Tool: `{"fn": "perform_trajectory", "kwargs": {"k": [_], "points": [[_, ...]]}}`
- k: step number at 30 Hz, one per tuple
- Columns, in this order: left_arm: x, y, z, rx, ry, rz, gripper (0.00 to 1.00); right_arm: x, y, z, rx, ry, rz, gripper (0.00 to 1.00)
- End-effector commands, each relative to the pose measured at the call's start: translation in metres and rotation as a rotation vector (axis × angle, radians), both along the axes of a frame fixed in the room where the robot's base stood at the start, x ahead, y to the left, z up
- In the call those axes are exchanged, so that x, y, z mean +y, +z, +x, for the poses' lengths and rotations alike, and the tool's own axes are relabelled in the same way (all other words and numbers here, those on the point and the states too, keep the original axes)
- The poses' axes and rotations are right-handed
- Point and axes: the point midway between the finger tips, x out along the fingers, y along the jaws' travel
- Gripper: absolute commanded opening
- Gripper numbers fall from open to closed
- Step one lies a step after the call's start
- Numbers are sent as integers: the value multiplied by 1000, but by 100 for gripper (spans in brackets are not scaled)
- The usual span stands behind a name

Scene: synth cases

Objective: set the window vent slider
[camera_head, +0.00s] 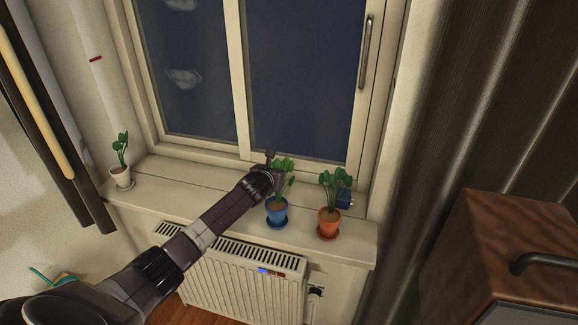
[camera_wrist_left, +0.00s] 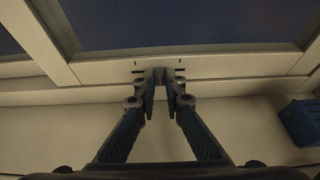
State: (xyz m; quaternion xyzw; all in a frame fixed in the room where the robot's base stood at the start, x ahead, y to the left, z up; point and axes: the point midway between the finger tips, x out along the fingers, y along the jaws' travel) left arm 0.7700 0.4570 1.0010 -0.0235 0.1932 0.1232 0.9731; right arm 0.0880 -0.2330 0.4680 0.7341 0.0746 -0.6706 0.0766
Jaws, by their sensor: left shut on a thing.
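The window vent slider (camera_wrist_left: 158,72) shows in the left wrist view as a small grey piece on the pale lower window frame (camera_wrist_left: 220,66). Short dark marks lie to its left and right on the frame. My left gripper (camera_wrist_left: 160,83) is shut on the slider, with one fingertip on each side. In the head view, my left gripper (camera_head: 270,163) reaches over the sill to the bottom of the window frame, just behind the plant in the blue pot. The fingertips hide part of the slider. My right gripper is in neither view.
A blue-potted plant (camera_head: 277,213) stands close beside my left wrist. An orange-potted plant (camera_head: 329,222) and a small blue box (camera_head: 344,199) are to its right. A white-potted plant (camera_head: 121,177) stands at the sill's left end. A radiator (camera_head: 240,280) is below the sill (camera_head: 190,190).

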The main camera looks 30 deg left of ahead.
Motion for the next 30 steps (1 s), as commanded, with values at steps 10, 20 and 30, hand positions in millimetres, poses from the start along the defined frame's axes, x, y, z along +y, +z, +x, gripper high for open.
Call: {"fn": "perform_trajectory", "kwargs": {"k": [10,20,30], "points": [[36,1,-9,0,3,0,0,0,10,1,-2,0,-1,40],[37,1,-9,1,5,1,19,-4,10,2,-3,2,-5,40],[35,0,-9,1,3,0,28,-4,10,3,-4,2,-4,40]]}}
